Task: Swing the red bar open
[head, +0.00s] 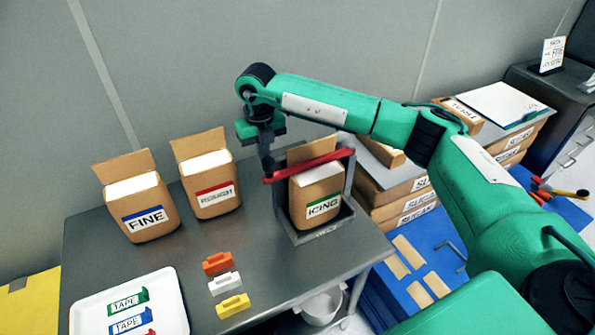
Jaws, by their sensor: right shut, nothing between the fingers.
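The red bar (311,165) lies across the front of a grey metal frame (347,186), rising slightly from left to right. It passes in front of the upper part of a brown bag labelled ICING (318,196), which stands in the frame. My right gripper (268,170) points down at the bar's left end, shut and empty. It is at or very near that end; I cannot tell whether it touches. My left gripper is not in view.
Bags labelled FINE (148,215) and ROUGH (208,189) stand left of the frame. Orange, white and yellow clips (225,283) and a white tray (130,305) lie on the metal table (262,255). Stacked sugar boxes (405,200) stand to the right.

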